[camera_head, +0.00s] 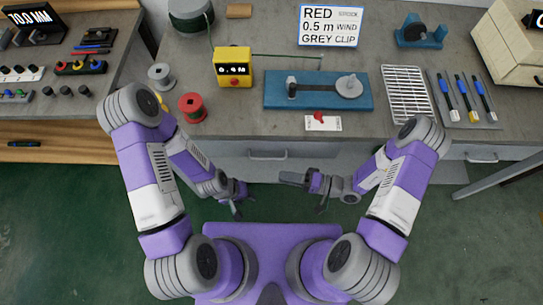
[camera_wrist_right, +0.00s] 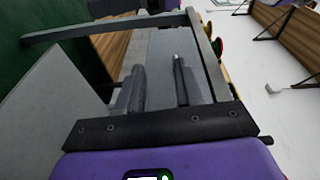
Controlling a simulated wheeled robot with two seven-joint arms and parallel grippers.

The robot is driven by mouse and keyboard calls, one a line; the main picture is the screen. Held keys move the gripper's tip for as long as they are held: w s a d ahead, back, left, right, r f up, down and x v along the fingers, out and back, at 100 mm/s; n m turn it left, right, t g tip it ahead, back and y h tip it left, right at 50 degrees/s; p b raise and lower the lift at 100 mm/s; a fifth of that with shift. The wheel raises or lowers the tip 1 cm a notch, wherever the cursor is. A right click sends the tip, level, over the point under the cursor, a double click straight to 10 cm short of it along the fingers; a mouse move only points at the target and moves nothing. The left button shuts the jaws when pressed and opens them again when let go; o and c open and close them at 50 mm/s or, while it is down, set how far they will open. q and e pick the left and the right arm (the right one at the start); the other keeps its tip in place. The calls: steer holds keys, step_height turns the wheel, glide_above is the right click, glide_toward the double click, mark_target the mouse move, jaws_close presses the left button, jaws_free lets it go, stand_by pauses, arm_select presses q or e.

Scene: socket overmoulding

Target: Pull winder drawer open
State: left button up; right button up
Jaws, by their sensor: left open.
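The winder bench has a grey drawer front (camera_head: 225,160) under its front edge, with a bar handle (camera_head: 268,154) at its middle. The drawer front looks flush with the bench, so the drawer appears closed. My left gripper (camera_head: 243,206) is open and empty in front of the drawer, below and left of the handle, apart from it. My right gripper (camera_head: 304,195) is open and empty, below and right of the handle, also apart from it. In the right wrist view the right gripper's two fingers (camera_wrist_right: 157,70) stand apart with nothing between them.
On the bench stand a winder on a blue base (camera_head: 318,103), a yellow counter (camera_head: 234,68), a red spool (camera_head: 192,107), a white tray (camera_head: 407,95) and several tools. Another drawer handle (camera_head: 482,158) is at the right. The green floor before the drawers is free.

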steer(key=w+a+t, duration=0.1)
steer(key=w, duration=0.1)
steer(key=w+a+r+t, duration=0.1)
steer(key=w+a, duration=0.1)
steer(key=w+a+r+m+t+b, duration=0.1)
steer(key=w+a, duration=0.1)
steer(key=shift+a+t, duration=0.2)
steer(key=shift+t, duration=0.1)
jaws_close()
stand_by(0.4)
